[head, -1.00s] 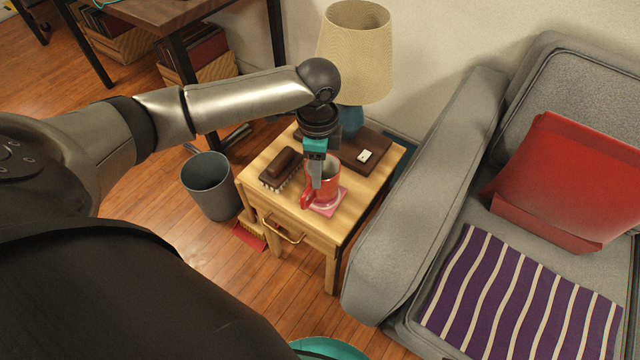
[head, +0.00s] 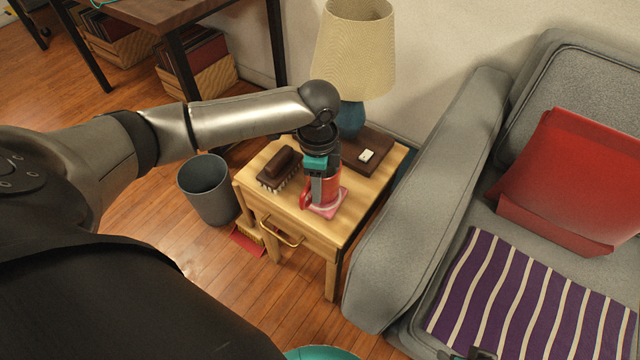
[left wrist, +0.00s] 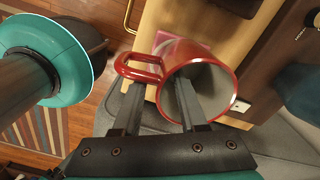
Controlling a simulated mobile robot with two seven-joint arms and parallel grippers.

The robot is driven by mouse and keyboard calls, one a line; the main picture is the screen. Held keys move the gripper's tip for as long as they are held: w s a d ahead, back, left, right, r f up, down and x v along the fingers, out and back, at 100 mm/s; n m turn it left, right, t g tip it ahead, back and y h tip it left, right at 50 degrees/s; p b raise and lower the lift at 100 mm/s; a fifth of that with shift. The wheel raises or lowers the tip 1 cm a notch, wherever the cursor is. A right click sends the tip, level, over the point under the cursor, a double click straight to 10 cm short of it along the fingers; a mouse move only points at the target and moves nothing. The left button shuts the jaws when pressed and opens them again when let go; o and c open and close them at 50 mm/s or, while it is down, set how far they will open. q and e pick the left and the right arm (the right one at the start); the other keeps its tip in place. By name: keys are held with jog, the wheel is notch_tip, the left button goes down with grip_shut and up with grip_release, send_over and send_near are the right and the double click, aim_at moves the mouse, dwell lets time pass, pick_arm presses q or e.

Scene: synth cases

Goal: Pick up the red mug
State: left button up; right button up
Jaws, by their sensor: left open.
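The red mug (head: 333,187) stands upright on a pink coaster (head: 326,213) on the small wooden side table (head: 352,220). My left gripper (head: 321,190) is down at the mug and hides part of it in the head view. In the left wrist view the mug (left wrist: 228,78) is seen from above, its handle to the left. My left gripper (left wrist: 158,90) is open there; one finger reaches over the mug's opening and the other is outside, near the handle. I cannot tell whether either finger touches the mug.
A dark brush (head: 279,168) lies left of the mug. The grey sofa arm (head: 425,190) is close on the right. A grey bin (head: 208,190) stands left of the table.

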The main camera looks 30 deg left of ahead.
pick_arm(q)
jog(key=shift+c, duration=0.3)
grip_shut()
jog(key=shift+f, duration=0.1)
dwell(1.1)
